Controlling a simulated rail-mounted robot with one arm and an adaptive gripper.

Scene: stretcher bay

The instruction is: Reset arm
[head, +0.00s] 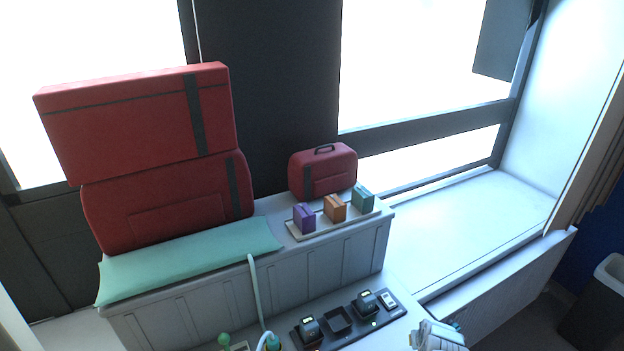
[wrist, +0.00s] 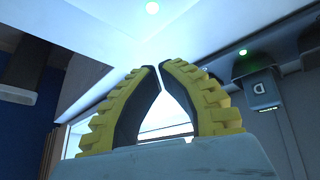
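My gripper (wrist: 156,69) shows in the wrist view with two yellow, ribbed fingers lined in black. The fingers lean inward and their tips come together at the top, with nothing held between them.
Red bags (head: 165,195) are stacked by a teal mat (head: 190,262) on a grey cabinet (head: 250,305). A smaller red case (head: 325,172) stands behind purple (head: 304,217), orange (head: 334,208) and teal (head: 362,198) blocks. A black charger tray (head: 338,320) sits lower. The window ledge (head: 470,235) is clear.

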